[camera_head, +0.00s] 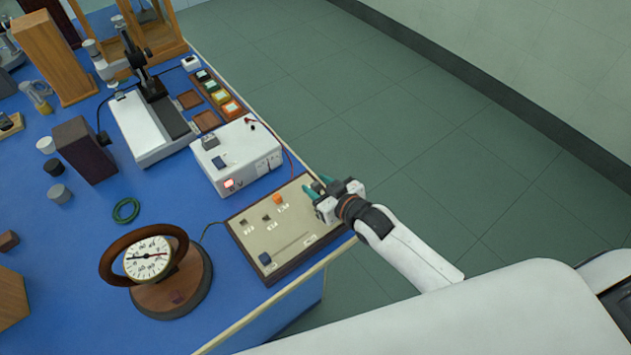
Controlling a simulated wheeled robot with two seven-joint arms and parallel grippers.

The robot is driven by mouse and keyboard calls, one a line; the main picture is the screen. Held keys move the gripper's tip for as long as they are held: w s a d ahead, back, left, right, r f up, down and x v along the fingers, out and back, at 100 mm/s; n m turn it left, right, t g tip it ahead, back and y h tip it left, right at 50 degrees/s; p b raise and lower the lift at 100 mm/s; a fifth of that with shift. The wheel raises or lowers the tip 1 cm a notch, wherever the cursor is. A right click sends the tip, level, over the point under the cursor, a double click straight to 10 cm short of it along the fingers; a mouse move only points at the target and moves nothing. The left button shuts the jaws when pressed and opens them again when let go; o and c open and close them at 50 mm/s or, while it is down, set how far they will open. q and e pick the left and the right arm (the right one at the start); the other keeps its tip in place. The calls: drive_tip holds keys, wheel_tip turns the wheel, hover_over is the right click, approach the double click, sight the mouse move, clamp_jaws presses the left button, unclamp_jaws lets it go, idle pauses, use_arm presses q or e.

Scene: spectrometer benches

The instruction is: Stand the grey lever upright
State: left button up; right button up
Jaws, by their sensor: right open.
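A beige control panel (310,236) in a dark frame lies at the table's right front edge. It carries an orange control (278,199), two small dark switches, a slot-like strip (291,244) and a dark blue knob (265,259). My right gripper (317,188), with teal fingertips, is open at the panel's far right corner and covers part of it. I cannot make out the grey lever for sure; it may be hidden at or behind this gripper. Whether a finger touches anything is too small to tell. My left gripper is not in view.
A white instrument box (236,157) stands just behind the panel. A round dial meter (150,259) on a wooden base stands to its left. A green ring (126,210) and several small blocks lie on the blue table. Floor is clear beyond the right edge.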

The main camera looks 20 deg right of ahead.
drive_tip(key=shift+w+a+f, duration=0.25)
drive_tip(key=shift+w, duration=0.4)
clamp_jaws()
drive_tip(key=shift+s+f+b, duration=0.15)
drive_tip(key=shift+b, duration=0.25)
drive_tip(key=s+t+b, duration=0.1)
drive_tip(key=t+b, duration=0.1)
drive_tip(key=b, duration=0.1)
drive_tip(key=s+d+t+y+b, duration=0.1)
drive_tip(key=t+b, duration=0.1)
drive_tip(key=b, duration=0.1)
drive_tip(key=shift+s+y, duration=0.1)
drive_tip(key=shift+y, duration=0.2)
drive_tip(key=shift+s+r+t+b, duration=0.2)
drive_tip(key=shift+r+t+b, duration=0.25)
drive_tip(key=shift+t+b, duration=0.15)
